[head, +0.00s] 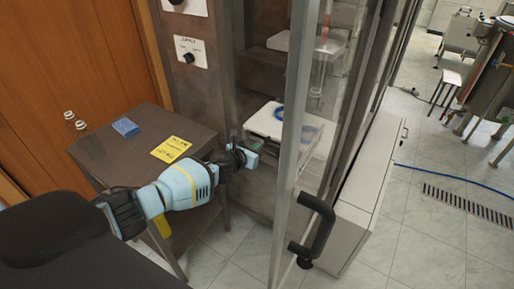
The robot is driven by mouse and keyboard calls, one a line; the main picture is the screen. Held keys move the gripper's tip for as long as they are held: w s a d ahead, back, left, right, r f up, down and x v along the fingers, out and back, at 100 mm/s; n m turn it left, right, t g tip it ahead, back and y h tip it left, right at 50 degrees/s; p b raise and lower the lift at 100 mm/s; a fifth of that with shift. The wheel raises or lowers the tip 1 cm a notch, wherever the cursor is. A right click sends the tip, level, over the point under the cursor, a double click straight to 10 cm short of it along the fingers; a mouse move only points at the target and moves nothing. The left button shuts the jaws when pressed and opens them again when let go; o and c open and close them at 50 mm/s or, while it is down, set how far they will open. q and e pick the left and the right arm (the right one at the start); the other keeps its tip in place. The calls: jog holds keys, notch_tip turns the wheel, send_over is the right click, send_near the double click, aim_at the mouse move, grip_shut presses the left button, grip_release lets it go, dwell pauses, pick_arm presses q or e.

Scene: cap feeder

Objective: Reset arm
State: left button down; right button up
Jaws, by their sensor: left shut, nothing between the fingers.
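My left arm comes in from the left, and its gripper (247,153) is shut and empty. It is in front of the machine's opening, close to the white tray (283,127) inside, on the left of the glass door. I cannot tell whether the gripper touches anything there. The glass door (322,75) stands open with its black handle (313,230) facing me. My right gripper is not in view.
A small dark table (125,165) at the left holds two small bottles (75,124), a blue block (125,127) and a yellow sign (171,149). A white cabinet (372,185) stands right of the door.

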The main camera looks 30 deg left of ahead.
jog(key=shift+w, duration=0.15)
